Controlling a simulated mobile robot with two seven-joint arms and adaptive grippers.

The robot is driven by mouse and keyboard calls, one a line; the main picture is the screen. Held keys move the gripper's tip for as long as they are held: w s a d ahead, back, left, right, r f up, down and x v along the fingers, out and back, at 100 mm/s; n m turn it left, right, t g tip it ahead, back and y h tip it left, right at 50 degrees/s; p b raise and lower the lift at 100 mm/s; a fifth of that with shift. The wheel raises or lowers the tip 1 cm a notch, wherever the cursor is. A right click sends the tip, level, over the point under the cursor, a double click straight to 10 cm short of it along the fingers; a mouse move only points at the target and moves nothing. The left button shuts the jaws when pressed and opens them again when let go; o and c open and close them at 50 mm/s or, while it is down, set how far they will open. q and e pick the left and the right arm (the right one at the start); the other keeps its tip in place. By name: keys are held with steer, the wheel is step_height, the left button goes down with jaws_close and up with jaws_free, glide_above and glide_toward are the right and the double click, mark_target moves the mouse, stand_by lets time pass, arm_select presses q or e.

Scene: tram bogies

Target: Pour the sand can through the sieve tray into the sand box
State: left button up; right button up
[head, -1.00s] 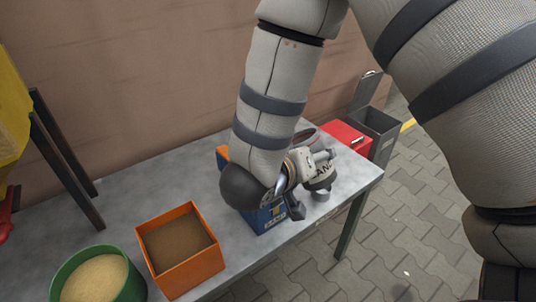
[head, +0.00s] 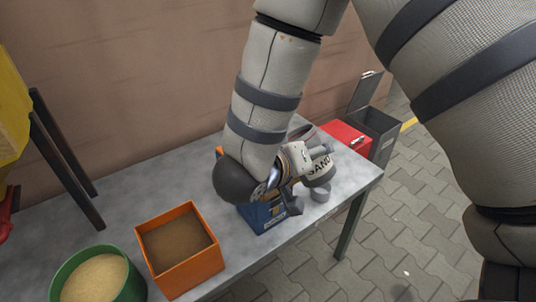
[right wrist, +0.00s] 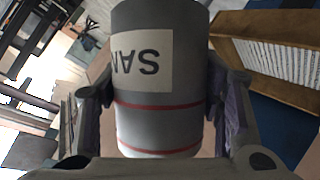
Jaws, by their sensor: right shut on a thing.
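The grey sand can (head: 320,171) with a white "SAND" label is held in my right gripper (head: 309,163), above the right part of the table. In the right wrist view the can (right wrist: 158,105), with red bands, fills the space between the two fingers (right wrist: 160,110). Its exact tilt is hard to tell. A blue box (head: 264,217) stands below my right wrist, largely hidden by it. A brown-framed tray with a pale ribbed inside, likely the sieve tray (right wrist: 230,57), shows beside the can in the wrist view. My left gripper is not in view.
An orange box of brown material (head: 210,265) and a green tub of pale sand (head: 64,276) stand at the table's front left. A red box (head: 345,137) is at the back right. The table's left middle is clear.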

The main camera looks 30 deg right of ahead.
steer(key=shift+w+a+n+g+h, duration=0.15)
steer(key=shift+n+g+h, duration=0.15)
steer(key=shift+n+g, duration=0.2)
stand_by(2.0)
steer(key=shift+f+n+g, duration=0.4)
steer(key=shift+n, duration=0.2)
stand_by(2.1)
steer(key=shift+r+n+g+h, duration=0.4)
steer(key=shift+r+n+h, duration=0.1)
steer(key=shift+n, duration=0.1)
stand_by(2.2)
